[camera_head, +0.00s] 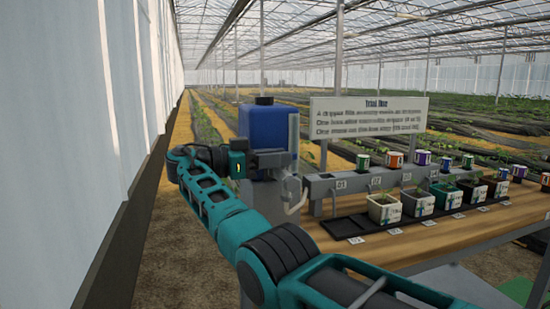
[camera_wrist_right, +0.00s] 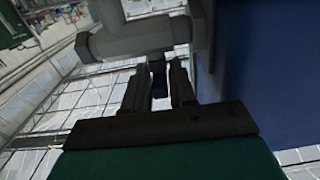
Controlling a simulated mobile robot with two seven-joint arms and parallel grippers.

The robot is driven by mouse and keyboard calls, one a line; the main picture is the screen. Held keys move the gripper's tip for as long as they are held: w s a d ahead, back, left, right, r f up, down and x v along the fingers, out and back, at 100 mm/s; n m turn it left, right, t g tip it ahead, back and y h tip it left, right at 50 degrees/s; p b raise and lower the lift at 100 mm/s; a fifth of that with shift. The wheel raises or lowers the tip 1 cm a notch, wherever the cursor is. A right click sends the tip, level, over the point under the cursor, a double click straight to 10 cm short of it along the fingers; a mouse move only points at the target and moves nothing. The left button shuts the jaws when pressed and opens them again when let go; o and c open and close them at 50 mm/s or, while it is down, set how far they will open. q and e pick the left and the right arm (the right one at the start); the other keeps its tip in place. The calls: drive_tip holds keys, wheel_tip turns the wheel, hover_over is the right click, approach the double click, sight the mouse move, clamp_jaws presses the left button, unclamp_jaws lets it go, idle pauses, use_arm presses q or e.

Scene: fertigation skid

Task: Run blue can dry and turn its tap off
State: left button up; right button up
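The blue can (camera_head: 264,126), with a black cap and a pale upright strip on its right side, stands on a grey stand behind the bench. My right gripper (camera_head: 284,160) is in front of the can, at the tap below it. In the right wrist view the grey tap body (camera_wrist_right: 130,42) is above my fingers. A small dark blue tap handle (camera_wrist_right: 158,82) sits between the close-set fingers of my right gripper (camera_wrist_right: 157,78), which look shut on it. The can's blue side (camera_wrist_right: 272,75) fills the right. The can's liquid level is not readable. My left gripper is out of view.
A grey manifold (camera_head: 322,185) with numbered tags runs right along the wooden bench (camera_head: 440,238). Several planted pots (camera_head: 384,208) stand on a black tray (camera_head: 343,228), small coloured cups behind them. A sign board (camera_head: 368,117) stands behind. A white wall is at left.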

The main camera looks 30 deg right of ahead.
drive_tip(key=shift+o, duration=1.2)
drive_tip(key=shift+r, duration=0.1)
use_arm(q)
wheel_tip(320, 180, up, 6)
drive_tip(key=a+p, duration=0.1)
drive_tip(key=p, duration=0.8)
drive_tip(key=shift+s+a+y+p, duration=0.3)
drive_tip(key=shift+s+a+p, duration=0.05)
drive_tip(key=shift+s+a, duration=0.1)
use_arm(e)
wheel_tip(320, 180, up, 20)
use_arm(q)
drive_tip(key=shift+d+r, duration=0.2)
